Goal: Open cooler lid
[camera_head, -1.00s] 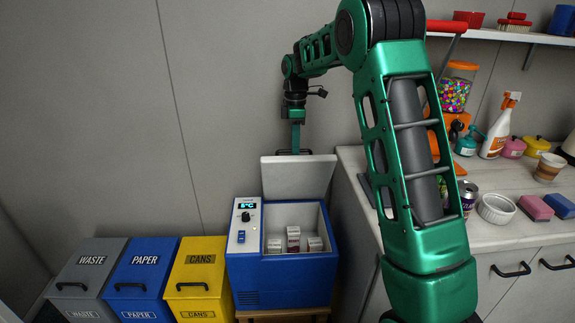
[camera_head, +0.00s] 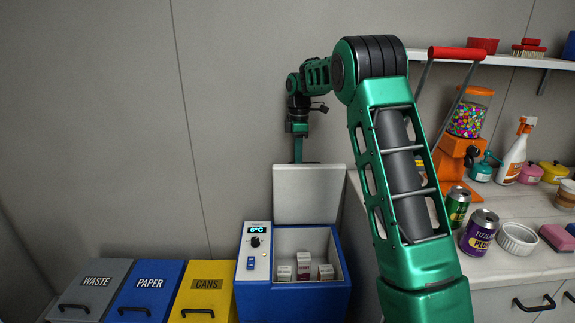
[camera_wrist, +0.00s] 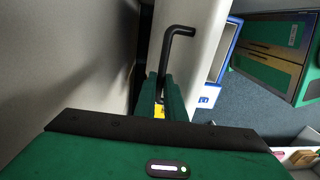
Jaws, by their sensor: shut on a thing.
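The cooler (camera_head: 292,302) is a blue box with a lit display panel on its left side. Its pale lid (camera_head: 308,195) stands raised, nearly upright, at the back, and several small boxes (camera_head: 304,266) show inside. My gripper (camera_head: 298,160) is behind the lid's top edge in the head view, with its fingertips hidden. In the wrist view, my gripper (camera_wrist: 161,92) is shut on the black lid handle (camera_wrist: 168,50), which runs along the lid's outer face (camera_wrist: 197,45).
Waste, paper and cans bins (camera_head: 148,290) stand left of the cooler. A counter (camera_head: 500,262) at right holds cans, a white bowl (camera_head: 517,238), a candy dispenser (camera_head: 468,115) and a spray bottle (camera_head: 516,155). The wall is close behind the lid.

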